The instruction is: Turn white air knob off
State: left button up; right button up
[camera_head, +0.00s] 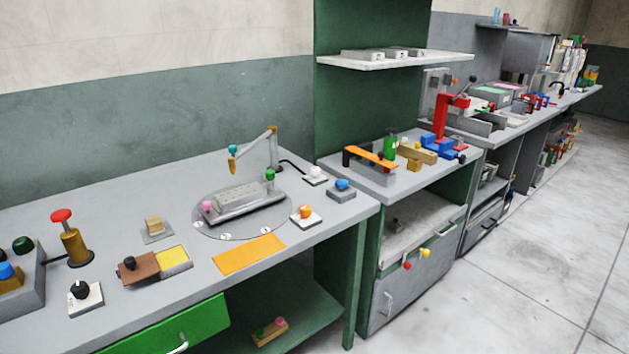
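The white knob (314,171) sits on a small pale base near the back right of the grey table. A dark cable or hose runs from its base toward the jointed arm fixture. Its pointer direction is too small to tell. Neither of my grippers is in view, and nothing is touching the knob.
A blue knob (342,184) and an orange knob (306,211) stand close in front of the white one. The press fixture (240,203) with its jointed arm (256,143) is to the left. An orange mat (249,254) lies in front. A green drawer (175,331) sticks out below.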

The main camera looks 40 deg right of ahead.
aim_at(316, 170)
jog(key=i+l+z, duration=0.15)
jog(key=l, duration=0.3)
jog(key=i+l+z, duration=0.15)
jog(key=l, duration=0.25)
jog(key=i+l+z, duration=0.15)
jog(key=l, duration=0.25)
jog(key=i+l+z, duration=0.15)
jog(key=l, duration=0.25)
